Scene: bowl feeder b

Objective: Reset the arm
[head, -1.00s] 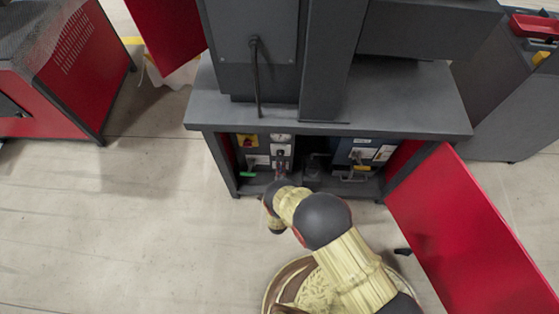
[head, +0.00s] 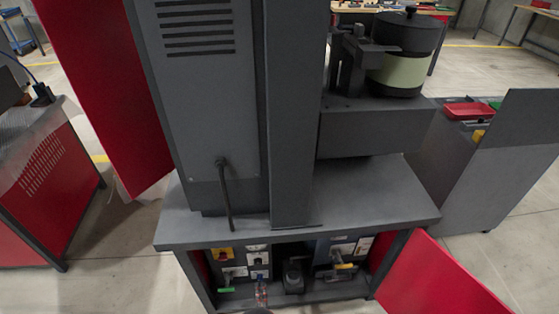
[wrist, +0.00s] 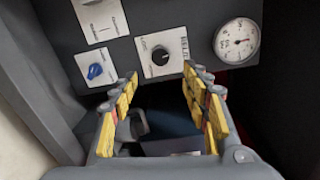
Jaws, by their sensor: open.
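My gripper (wrist: 160,88) is open and empty in the wrist view, with its two yellow-padded fingers apart. A white plate with a black knob (wrist: 160,56) shows just beyond the fingertips. I cannot tell whether the fingers touch the panel. In the head view only a small part of my arm's end shows at the bottom, in front of the open lower bay of the grey machine (head: 300,205). The rest of the arm is out of frame.
A blue knob (wrist: 95,71) and a round gauge (wrist: 237,40) sit on the panel near the fingers. An open red door (head: 440,280) stands at right of the bay. A bowl feeder (head: 402,60) is above. A red cabinet (head: 45,190) stands left.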

